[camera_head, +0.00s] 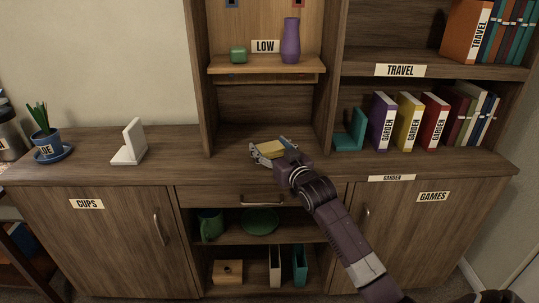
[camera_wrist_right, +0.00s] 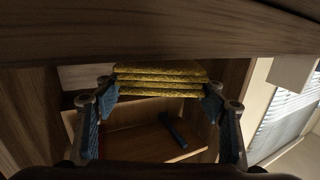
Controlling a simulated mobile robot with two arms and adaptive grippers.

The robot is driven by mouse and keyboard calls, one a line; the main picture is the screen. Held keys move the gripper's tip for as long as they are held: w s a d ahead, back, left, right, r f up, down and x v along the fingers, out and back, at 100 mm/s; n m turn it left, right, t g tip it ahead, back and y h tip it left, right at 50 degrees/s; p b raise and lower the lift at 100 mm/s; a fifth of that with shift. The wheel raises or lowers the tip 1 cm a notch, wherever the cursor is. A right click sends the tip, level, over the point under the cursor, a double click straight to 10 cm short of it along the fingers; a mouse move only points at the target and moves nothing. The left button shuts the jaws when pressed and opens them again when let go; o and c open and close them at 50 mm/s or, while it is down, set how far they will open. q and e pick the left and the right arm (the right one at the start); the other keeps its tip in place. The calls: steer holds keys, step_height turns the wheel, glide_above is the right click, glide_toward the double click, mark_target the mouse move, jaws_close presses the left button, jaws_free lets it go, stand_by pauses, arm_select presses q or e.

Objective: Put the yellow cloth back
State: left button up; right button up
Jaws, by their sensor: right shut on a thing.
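The yellow cloth (camera_head: 270,148) is folded in layers and is between the fingers of my right gripper (camera_head: 273,153), at the counter area in front of the central niche. In the right wrist view the folded cloth (camera_wrist_right: 160,72) spans the gap between the blue-padded fingertips (camera_wrist_right: 161,96), which are shut on its two sides. I cannot tell from these views whether the cloth touches the counter. My left gripper is not in view.
A teal bookend (camera_head: 350,132) and several books stand right of the niche. Counter between is clear.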

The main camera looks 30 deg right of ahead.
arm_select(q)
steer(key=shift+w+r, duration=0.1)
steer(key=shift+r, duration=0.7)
arm_select(e)
steer(key=shift+f, duration=1)
steer(key=shift+f, duration=0.1)
steer(key=o, duration=1)
